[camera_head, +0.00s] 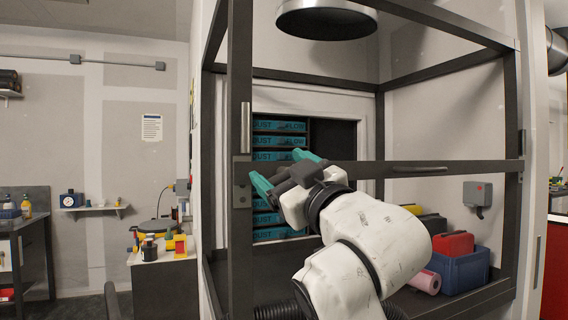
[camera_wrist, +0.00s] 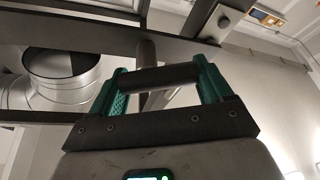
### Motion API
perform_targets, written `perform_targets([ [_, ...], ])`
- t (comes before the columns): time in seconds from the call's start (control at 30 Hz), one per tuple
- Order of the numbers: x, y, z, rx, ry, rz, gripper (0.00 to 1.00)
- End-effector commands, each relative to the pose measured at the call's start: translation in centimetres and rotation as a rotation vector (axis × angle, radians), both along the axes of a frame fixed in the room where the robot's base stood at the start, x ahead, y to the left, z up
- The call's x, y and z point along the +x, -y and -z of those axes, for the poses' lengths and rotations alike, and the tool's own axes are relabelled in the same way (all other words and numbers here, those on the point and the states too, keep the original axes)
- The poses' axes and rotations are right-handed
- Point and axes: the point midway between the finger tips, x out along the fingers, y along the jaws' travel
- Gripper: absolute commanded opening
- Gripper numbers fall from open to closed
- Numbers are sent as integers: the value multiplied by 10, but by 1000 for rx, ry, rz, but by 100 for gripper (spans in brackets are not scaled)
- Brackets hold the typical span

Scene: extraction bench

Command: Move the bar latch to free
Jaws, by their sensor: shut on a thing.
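The enclosure's dark horizontal bar (camera_head: 430,168) crosses its front and meets the left post (camera_head: 240,90). My gripper (camera_head: 278,168) is at the left end of this bar, its two teal fingers spread apart. In the wrist view, my gripper (camera_wrist: 155,77) has a dark round handle (camera_wrist: 152,79) lying crosswise between its fingers, apparently touching both. A grey stem (camera_wrist: 147,50) rises behind the handle. A plate with a bolt (camera_wrist: 222,20) shows on the frame above right. The latch's position is unclear; my gripper and arm hide part of it in the head view.
Blue boxes (camera_head: 279,126) stand on shelves behind the frame. A blue bin (camera_head: 462,272) with red contents and a pink roll (camera_head: 425,281) sit at the lower right. A round duct (camera_head: 325,18) hangs above. A side bench (camera_head: 160,250) stands left.

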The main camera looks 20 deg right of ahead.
Motion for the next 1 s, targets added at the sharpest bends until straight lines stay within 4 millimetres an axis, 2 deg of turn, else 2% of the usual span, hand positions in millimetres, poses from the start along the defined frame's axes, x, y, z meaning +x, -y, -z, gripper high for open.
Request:
perform_targets([
  [1.0, 0, 2, 13, -929, -2, 1, 49],
])
